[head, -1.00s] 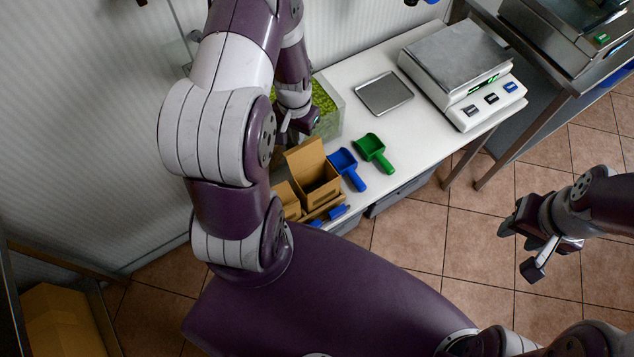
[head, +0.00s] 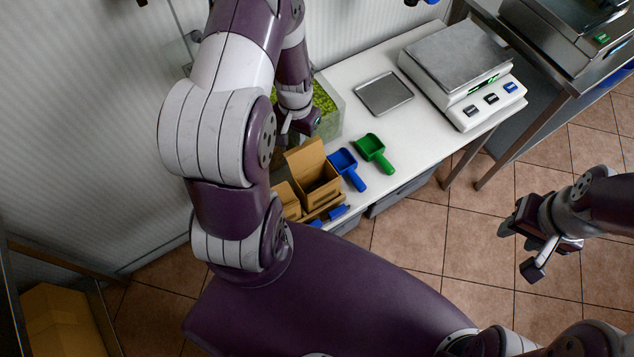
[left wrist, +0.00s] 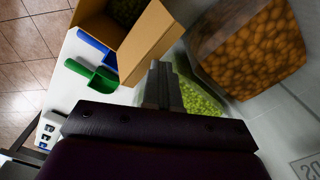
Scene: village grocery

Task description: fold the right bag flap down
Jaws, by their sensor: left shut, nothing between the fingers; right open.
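The brown bag (head: 320,196) stands open on the white counter, partly behind my left arm in the head view. One flap (head: 305,157) stands up from its rim; in the left wrist view this flap (left wrist: 150,42) is a broad tan panel, with dark green contents (left wrist: 126,10) inside the bag. My left gripper (head: 286,139) is shut and empty, close beside the raised flap; its fingers (left wrist: 163,72) point toward the flap's edge in the left wrist view. I cannot tell whether they touch. My right gripper (head: 518,250) is open and empty over the floor.
A blue scoop (head: 345,167) and a green scoop (head: 373,152) lie right of the bag. A clear bin of green goods (head: 325,103) is behind it. A flat metal plate (head: 384,94) and a scale (head: 462,75) are farther right. The left wrist view shows a bin of orange-brown goods (left wrist: 255,55).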

